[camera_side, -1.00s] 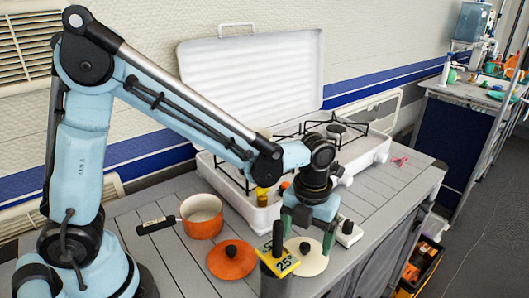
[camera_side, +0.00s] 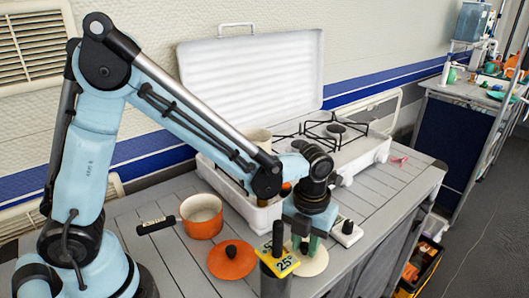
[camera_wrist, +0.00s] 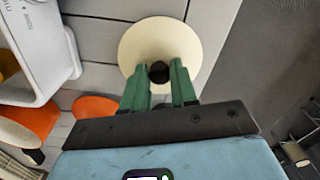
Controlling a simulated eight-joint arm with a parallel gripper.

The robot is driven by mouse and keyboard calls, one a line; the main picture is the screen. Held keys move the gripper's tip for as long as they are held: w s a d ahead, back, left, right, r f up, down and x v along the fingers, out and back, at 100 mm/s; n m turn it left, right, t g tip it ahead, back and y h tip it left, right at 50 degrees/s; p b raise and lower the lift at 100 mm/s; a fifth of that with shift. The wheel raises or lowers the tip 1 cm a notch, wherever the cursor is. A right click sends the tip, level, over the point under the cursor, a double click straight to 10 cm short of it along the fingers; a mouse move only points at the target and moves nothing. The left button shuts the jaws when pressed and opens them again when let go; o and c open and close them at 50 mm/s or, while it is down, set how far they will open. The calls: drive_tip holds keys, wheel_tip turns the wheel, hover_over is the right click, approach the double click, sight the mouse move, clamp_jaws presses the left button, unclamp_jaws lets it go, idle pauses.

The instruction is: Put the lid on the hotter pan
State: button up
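A cream lid (camera_side: 318,262) with a black knob lies on the grey table at the front; in the wrist view the lid (camera_wrist: 135,45) is under my gripper. My gripper (camera_wrist: 160,65) is open, with its green fingers on either side of the black knob (camera_wrist: 159,73). Narrow gaps seem to show beside the knob. An orange pan (camera_side: 202,222) with a cream inside and dark handle stands on the table at left. An orange lid (camera_side: 228,262) lies flat in front of it.
A white camping stove (camera_side: 365,155) with an open cover (camera_side: 255,75) stands at the back. A dark cylinder (camera_side: 273,285) with a yellow "25°" tag (camera_side: 283,265) stands in front, close to the cream lid. A white block with a black top (camera_side: 346,233) is just right of my gripper.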

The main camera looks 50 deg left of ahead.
drive_tip(key=c, duration=0.3)
drive_tip(key=shift+r, duration=2.5)
drive_tip(key=shift+r, duration=0.1)
